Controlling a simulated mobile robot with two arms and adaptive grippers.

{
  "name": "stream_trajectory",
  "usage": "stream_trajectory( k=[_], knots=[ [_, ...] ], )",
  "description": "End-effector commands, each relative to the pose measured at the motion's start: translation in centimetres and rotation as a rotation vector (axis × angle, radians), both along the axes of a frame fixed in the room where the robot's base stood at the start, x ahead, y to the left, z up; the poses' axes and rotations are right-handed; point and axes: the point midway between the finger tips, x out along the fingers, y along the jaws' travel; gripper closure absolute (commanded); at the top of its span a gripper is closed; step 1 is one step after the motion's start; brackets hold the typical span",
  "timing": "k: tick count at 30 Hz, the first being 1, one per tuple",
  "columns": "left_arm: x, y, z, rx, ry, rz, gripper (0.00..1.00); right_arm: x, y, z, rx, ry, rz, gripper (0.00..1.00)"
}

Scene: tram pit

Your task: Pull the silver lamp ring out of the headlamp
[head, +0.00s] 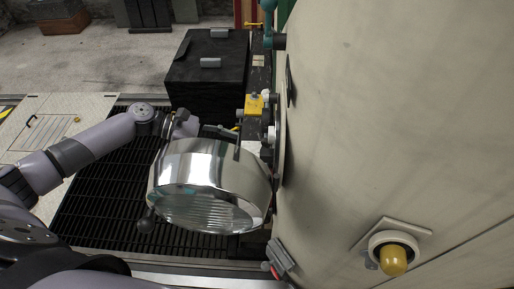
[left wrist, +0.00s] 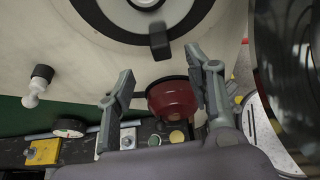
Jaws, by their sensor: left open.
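The large chrome headlamp (head: 180,165) stands out beside the cream tram wall in the head view, its ribbed glass (head: 205,212) facing the lower edge. The bright silver lamp ring (head: 161,203) surrounds the glass; I cannot make out a seam behind it. My left arm reaches behind the headlamp, which partly hides the gripper. In the left wrist view my left gripper (left wrist: 165,90) is open and empty, with a dark red round part (left wrist: 173,98) beyond and between its fingers. My right gripper is out of view.
The cream tram wall (head: 400,130) fills the right, with a yellow lamp (head: 393,261) low on it. A black box (head: 207,72) stands behind the headlamp. Dark grating (head: 105,190) covers the floor. The left wrist view shows a black handle (left wrist: 159,42) near dark rings.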

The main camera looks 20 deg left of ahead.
Motion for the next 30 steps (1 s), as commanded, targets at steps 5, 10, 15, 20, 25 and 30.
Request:
stream_trajectory(
  k=[5, 10, 15, 20, 25, 30],
  knots=[
    [1.0, -3.4, -1.1, -0.003, -0.002, -0.003, 0.52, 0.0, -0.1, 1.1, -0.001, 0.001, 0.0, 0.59],
    [1.7, -5.9, -2.2, -0.001, -0.002, -0.002, 0.52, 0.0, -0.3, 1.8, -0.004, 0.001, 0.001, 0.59],
    [2.2, -7.4, -3.1, 0.0, -0.001, 0.0, 0.52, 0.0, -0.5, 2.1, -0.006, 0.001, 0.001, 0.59],
    [2.3, -7.9, -3.4, 0.001, -0.001, 0.001, 0.52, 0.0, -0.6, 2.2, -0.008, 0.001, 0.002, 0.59],
    [2.3, -8.0, -3.5, 0.001, -0.001, 0.001, 0.52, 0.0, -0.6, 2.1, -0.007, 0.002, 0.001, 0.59],
    [2.3, -8.0, -3.5, 0.001, -0.001, 0.001, 0.58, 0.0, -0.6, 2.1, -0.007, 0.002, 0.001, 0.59]
  ],
)
